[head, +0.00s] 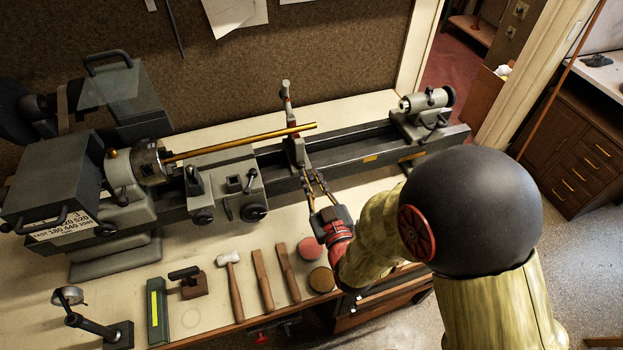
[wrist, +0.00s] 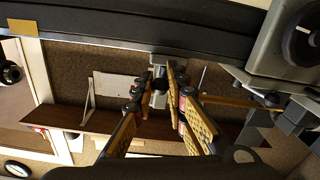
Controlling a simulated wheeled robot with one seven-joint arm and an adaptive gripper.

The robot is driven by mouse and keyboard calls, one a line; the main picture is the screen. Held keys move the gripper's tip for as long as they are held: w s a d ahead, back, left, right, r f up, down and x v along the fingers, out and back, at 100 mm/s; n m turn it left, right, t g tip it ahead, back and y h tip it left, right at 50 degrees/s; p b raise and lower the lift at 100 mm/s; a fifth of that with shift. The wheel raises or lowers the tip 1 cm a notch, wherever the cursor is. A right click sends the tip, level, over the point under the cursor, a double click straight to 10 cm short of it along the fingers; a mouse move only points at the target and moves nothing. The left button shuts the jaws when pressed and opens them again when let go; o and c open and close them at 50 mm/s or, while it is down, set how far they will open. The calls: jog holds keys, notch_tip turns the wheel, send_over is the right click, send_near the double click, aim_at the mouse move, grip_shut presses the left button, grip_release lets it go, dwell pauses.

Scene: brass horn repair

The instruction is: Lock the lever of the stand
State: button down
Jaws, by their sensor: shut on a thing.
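The stand (head: 293,148) is a narrow grey upright with red parts, mounted across the lathe bed. Its top arm (head: 286,92) sticks up above the long brass tube (head: 245,141). My gripper (head: 314,178) is at the front of the stand, low down, with both fingers reaching to it. In the wrist view my gripper (wrist: 167,75) has its yellow-padded fingers on either side of a small grey piece with a dark knob (wrist: 160,84), which seems to be the lever. The gripper is shut on it. The exact lever angle is hidden by the fingers.
The lathe headstock (head: 62,180) is at left, with a chuck (head: 150,162) holding the tube. The tailstock (head: 425,108) is at right. A mallet (head: 232,280), wooden tools (head: 262,280) and round tins (head: 320,280) lie along the bench front, below my arm.

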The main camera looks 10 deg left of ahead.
jog(key=shift+w+d+n+g+y+b, duration=0.25)
jog(key=shift+n+g+y+b, duration=0.15)
jog(key=shift+y+b, duration=0.15)
jog(key=shift+w+d+n+g+y+b, duration=0.2)
jog(key=shift+n+g+y+b, duration=0.1)
jog(key=shift+n+y+b, duration=0.2)
jog(key=shift+w+n+g+y+b, duration=0.2)
jog(key=shift+n+g+y+b, duration=0.35)
jog(key=shift+n+g+y, duration=0.2)
jog(key=shift+r, duration=0.1)
jog(key=c, duration=1.8)
grip_release()
jog(key=shift+o, duration=0.2)
jog(key=v, duration=1.2)
jog(key=shift+d, duration=0.1)
